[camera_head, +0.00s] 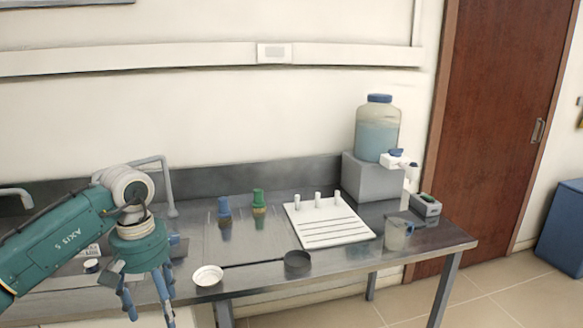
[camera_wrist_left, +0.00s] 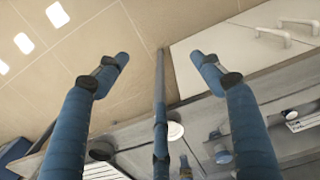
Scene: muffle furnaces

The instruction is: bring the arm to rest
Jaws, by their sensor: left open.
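My left arm (camera_head: 68,238) comes in from the left in the head view, green with a pale wrist joint. Its gripper (camera_head: 147,305) hangs with blue fingers pointing down at the front left edge of the metal bench (camera_head: 330,268). In the left wrist view the fingers of the gripper (camera_wrist_left: 160,62) are spread apart with nothing between them. Floor tiles and a white cabinet front (camera_wrist_left: 245,40) show beyond them. My right gripper is not in view.
A white dish (camera_head: 208,276) and a dark long-handled pan (camera_head: 297,262) lie near the front edge. Blue (camera_head: 224,208) and green (camera_head: 259,198) items stand behind. A white tray (camera_head: 330,225), a clear mug (camera_head: 397,235) and a water jar (camera_head: 378,130) are to the right.

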